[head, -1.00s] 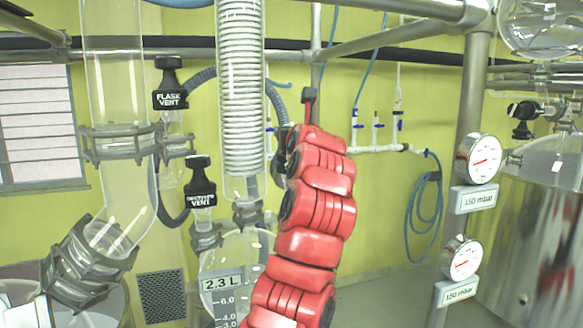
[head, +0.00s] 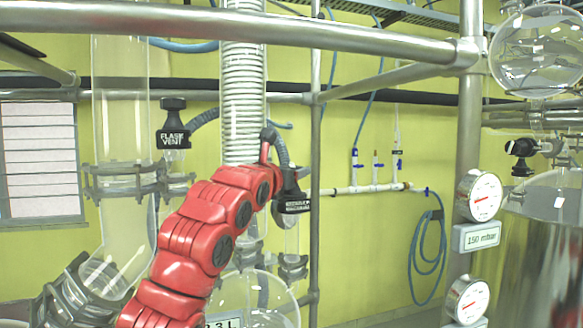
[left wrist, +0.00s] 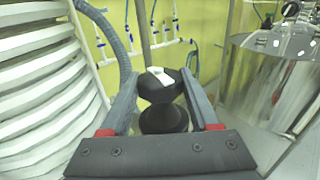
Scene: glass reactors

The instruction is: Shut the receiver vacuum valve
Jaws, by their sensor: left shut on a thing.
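The black valve knob (head: 292,203) with white lettering, taken as the receiver vacuum valve, stands on a glass neck beside the coiled condenser; its lettering is too small to read fully. My left gripper (head: 287,182) is at this knob, at the end of the red arm coming from the lower left. In the left wrist view, the knob (left wrist: 160,92) sits between my two dark fingers (left wrist: 159,78), which are closed on its sides. A white mark shows on its top. My right gripper is in neither view.
The coiled condenser (head: 243,110) stands close left of the gripper, with a grey hose (head: 276,145) near the knob. The flask vent knob (head: 173,125) is further left. A metal rail (head: 230,27) crosses above. Gauges (head: 479,195) stand at right.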

